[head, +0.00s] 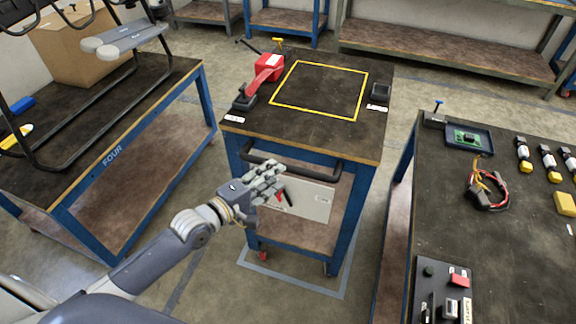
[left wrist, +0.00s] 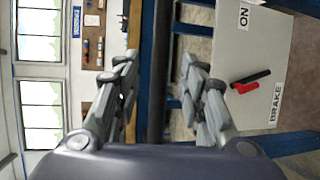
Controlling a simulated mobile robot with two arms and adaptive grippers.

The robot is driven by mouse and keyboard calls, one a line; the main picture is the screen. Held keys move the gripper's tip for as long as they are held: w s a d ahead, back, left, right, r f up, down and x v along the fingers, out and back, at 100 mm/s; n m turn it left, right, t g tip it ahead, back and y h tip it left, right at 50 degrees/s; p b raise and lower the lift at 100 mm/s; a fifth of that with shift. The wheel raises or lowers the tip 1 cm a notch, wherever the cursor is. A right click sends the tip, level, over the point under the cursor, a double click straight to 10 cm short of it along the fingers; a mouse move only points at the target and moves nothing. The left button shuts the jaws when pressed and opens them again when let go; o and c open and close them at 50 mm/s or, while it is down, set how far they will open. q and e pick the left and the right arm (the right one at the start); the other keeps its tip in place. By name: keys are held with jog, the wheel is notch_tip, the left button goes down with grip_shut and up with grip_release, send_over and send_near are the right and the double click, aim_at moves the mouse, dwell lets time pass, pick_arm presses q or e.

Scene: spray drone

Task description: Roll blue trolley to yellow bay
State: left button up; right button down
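The blue trolley (head: 300,152) stands in the middle of the head view, with a dark top and a yellow square outline on it. Its black handle (head: 292,164) runs across the near side. Below is a white brake panel (head: 305,200) with a red and black lever; "ON" and "BRAKE" labels show in the left wrist view (left wrist: 262,60). My left gripper (head: 272,184) is open near the handle. In the left wrist view, the dark handle bar (left wrist: 157,70) appears between its spread fingers; contact cannot be told. My right gripper is out of view. No yellow floor bay shows.
A blue-grey floor outline (head: 290,283) surrounds the trolley's base. A blue-framed bench (head: 150,105) stands left; another bench (head: 505,225) with parts stands close on the right. A red tool (head: 268,68) sits on the trolley. Shelving lines the back, with open floor before it.

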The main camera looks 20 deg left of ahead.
pick_arm(q)
jog(key=x, duration=0.6)
grip_shut()
